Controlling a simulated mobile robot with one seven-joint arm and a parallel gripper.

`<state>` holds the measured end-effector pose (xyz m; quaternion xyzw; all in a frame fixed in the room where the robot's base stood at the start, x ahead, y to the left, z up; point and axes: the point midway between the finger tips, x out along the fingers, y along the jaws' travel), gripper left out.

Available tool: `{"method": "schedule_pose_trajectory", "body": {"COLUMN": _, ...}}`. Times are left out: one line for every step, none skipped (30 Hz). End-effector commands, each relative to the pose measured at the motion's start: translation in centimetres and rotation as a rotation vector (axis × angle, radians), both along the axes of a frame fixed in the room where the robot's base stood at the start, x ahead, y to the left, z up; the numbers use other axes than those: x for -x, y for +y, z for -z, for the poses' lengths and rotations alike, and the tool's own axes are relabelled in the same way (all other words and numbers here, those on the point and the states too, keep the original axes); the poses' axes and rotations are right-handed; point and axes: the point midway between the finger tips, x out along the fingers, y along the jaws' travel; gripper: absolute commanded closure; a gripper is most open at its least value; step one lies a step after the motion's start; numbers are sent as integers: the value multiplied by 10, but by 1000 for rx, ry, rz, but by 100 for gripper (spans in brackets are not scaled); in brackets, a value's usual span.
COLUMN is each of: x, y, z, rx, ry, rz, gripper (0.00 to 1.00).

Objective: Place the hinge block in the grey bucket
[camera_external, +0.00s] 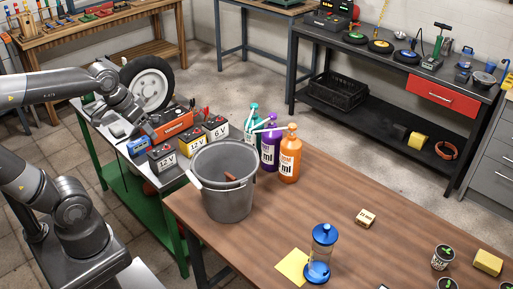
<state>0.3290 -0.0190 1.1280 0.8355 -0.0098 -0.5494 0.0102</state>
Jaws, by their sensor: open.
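The grey bucket (226,205) stands upright near the left end of the brown wooden table, its open top facing up. A small reddish-brown piece (231,177) shows inside it; I cannot tell what it is. A small beige block with dark lettering (366,217) lies on the table to the right of the bucket. I cannot tell for sure which of these, if either, is the hinge block. My gripper (118,130) is at the left, over the green-legged bench, apart from the bucket. It is open; its fingers are small and hard to make out.
Purple (270,148) and orange (289,155) pump bottles stand behind the bucket. Batteries (163,158) and a tyre (148,84) are near my gripper. The table's middle is mostly clear.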

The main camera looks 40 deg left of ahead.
Motion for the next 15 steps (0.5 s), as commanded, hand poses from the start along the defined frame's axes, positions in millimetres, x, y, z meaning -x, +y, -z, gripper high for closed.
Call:
{"method": "schedule_pose_trajectory", "body": {"x": 11, "y": 6, "z": 1, "rx": -6, "ry": -24, "rz": -4, "gripper": 35}}
{"method": "schedule_pose_trajectory", "body": {"x": 16, "y": 8, "z": 1, "rx": -9, "ry": -36, "rz": -6, "gripper": 35}}
{"method": "schedule_pose_trajectory", "body": {"x": 23, "y": 11, "z": 3, "rx": -13, "ry": -48, "rz": -6, "gripper": 35}}
{"method": "schedule_pose_trajectory", "body": {"x": 26, "y": 13, "z": 3, "rx": -16, "ry": -58, "rz": -7, "gripper": 35}}
{"method": "schedule_pose_trajectory", "body": {"x": 30, "y": 15, "z": 4, "rx": -19, "ry": -65, "rz": -7, "gripper": 35}}
{"method": "schedule_pose_trajectory", "body": {"x": 33, "y": 16, "z": 5, "rx": -22, "ry": -72, "rz": -7, "gripper": 35}}
{"method": "schedule_pose_trajectory", "body": {"x": 35, "y": 17, "z": 6, "rx": -24, "ry": -77, "rz": -7, "gripper": 35}}
{"method": "schedule_pose_trajectory", "body": {"x": 37, "y": 18, "z": 6, "rx": -25, "ry": -81, "rz": -7, "gripper": 35}}
{"method": "schedule_pose_trajectory", "body": {"x": 39, "y": 18, "z": 7, "rx": -27, "ry": -83, "rz": -7, "gripper": 35}}
{"method": "schedule_pose_trajectory", "body": {"x": 39, "y": 19, "z": 7, "rx": -27, "ry": -84, "rz": -7, "gripper": 35}}
{"method": "schedule_pose_trajectory", "body": {"x": 40, "y": 19, "z": 8, "rx": -28, "ry": -85, "rz": -6, "gripper": 35}}
{"method": "schedule_pose_trajectory", "body": {"x": 40, "y": 19, "z": 8, "rx": -28, "ry": -85, "rz": -6, "gripper": 35}}
{"method": "schedule_pose_trajectory", "body": {"x": 40, "y": 19, "z": 8, "rx": -28, "ry": -85, "rz": -6, "gripper": 35}}
{"method": "schedule_pose_trajectory", "body": {"x": 40, "y": 19, "z": 8, "rx": -28, "ry": -85, "rz": -6, "gripper": 35}}
{"method": "schedule_pose_trajectory", "body": {"x": 39, "y": 19, "z": 8, "rx": -28, "ry": -85, "rz": -6, "gripper": 35}}
